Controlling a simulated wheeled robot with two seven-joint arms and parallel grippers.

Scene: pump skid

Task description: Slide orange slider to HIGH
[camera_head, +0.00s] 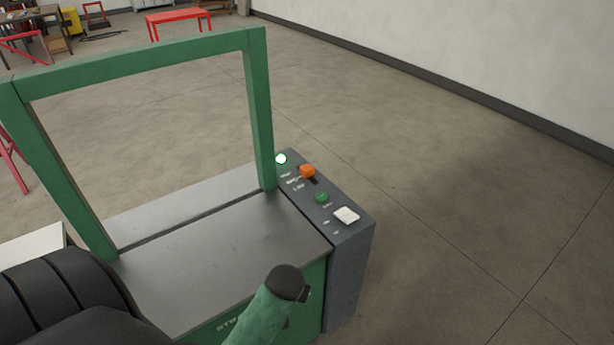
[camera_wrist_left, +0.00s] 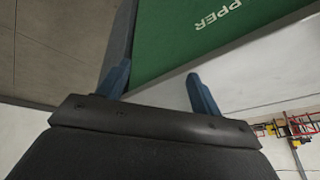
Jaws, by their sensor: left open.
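The orange slider (camera_head: 307,171) sits on the dark grey control panel (camera_head: 352,232) at the right side of the green machine, near the panel's far end. A dark slot shows just in front of it. The small labels are too small to read. In the left wrist view my left gripper (camera_wrist_left: 158,82) is open and empty, its two blue fingers apart in front of the machine's green side (camera_wrist_left: 225,30). In the head view the left gripper cannot be made out. My right gripper is in neither view.
The panel also has a lit white lamp (camera_head: 281,159), a green button (camera_head: 321,197) and a white switch (camera_head: 346,215). A green arch frame (camera_head: 259,110) rises beside the panel from the grey machine top (camera_head: 220,255). Open floor lies right of the panel.

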